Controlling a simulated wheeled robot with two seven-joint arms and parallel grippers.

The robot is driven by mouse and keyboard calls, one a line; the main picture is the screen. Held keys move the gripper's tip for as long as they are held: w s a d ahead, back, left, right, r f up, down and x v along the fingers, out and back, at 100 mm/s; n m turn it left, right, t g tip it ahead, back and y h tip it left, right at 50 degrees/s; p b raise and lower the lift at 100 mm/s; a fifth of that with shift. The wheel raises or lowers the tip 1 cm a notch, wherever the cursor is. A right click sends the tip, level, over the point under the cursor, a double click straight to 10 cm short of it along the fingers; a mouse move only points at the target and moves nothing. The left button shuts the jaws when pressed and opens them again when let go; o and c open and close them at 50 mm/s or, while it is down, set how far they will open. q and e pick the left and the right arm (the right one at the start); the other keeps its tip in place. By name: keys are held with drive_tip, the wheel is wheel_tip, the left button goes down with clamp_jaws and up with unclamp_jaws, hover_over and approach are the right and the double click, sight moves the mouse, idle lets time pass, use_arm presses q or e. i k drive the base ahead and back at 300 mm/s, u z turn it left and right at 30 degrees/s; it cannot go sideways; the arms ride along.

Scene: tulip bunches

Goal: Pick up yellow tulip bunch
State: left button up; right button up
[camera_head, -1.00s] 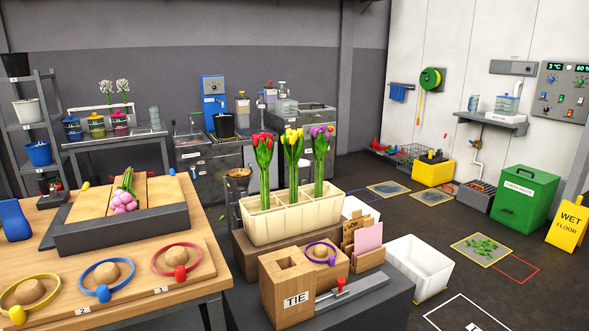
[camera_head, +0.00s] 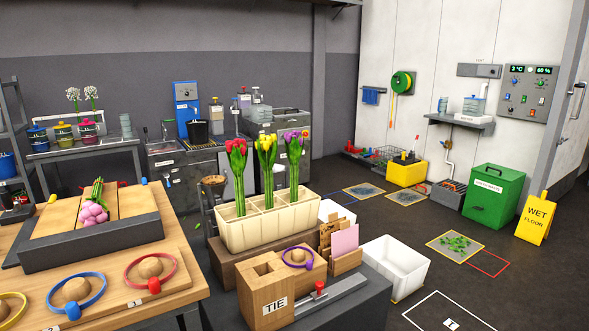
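The yellow tulip bunch (camera_head: 266,162) stands upright in the middle of a cream divided planter box (camera_head: 272,233). Its yellow heads are on top and its green stems go down into the box. A red tulip bunch (camera_head: 238,165) stands to its left and a purple tulip bunch (camera_head: 294,160) to its right, both in the same box. The lower stem ends are hidden by the box wall. Neither of my grippers shows in the view.
The box rests on a brown block behind the wooden TIE block (camera_head: 266,298). A wooden table (camera_head: 180,255) with a tray and colored rings is at left. A white bin (camera_head: 396,266) stands to the right. Open floor lies beyond, with a green waste bin (camera_head: 494,195) and yellow wet-floor sign (camera_head: 536,219).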

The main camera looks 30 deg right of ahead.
sight(267, 147)
drive_tip(key=z, duration=1.65)
drive_tip(key=i, duration=1.25)
drive_tip(key=u, duration=2.3)
drive_tip(key=i, duration=0.5)
drive_tip(key=z, duration=0.05)
